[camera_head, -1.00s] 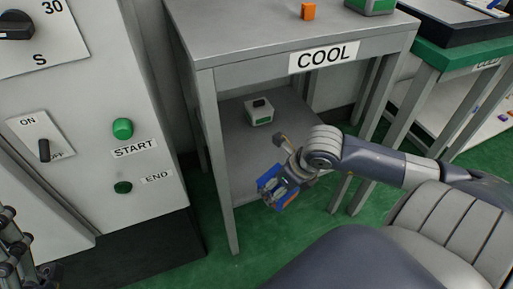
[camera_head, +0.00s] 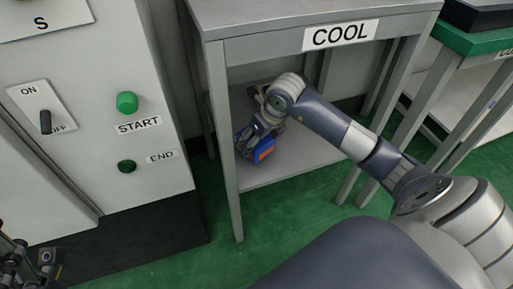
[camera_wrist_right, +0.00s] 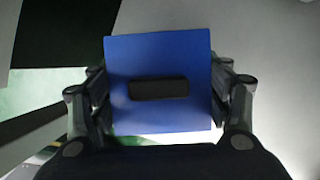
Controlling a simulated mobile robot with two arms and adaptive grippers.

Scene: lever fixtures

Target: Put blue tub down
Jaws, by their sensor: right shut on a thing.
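The blue tub (camera_head: 243,141) has an orange patch on its side and is over the front left part of the lower shelf (camera_head: 300,160) of the COOL table. My right gripper (camera_head: 262,127) is shut on it. In the right wrist view the tub's blue lid (camera_wrist_right: 135,58) with a black handle (camera_wrist_right: 158,88) lies between the two fingers. I cannot tell whether the tub's base touches the shelf. Part of my left gripper (camera_head: 18,262) shows at the lower left edge; its jaws are unclear.
The COOL table's front left leg (camera_head: 226,150) stands close left of the tub. The shelf is bare to the right of the tub. A panel with a START button (camera_head: 127,102), an END button (camera_head: 127,166) and an ON/OFF lever (camera_head: 45,122) stands at left.

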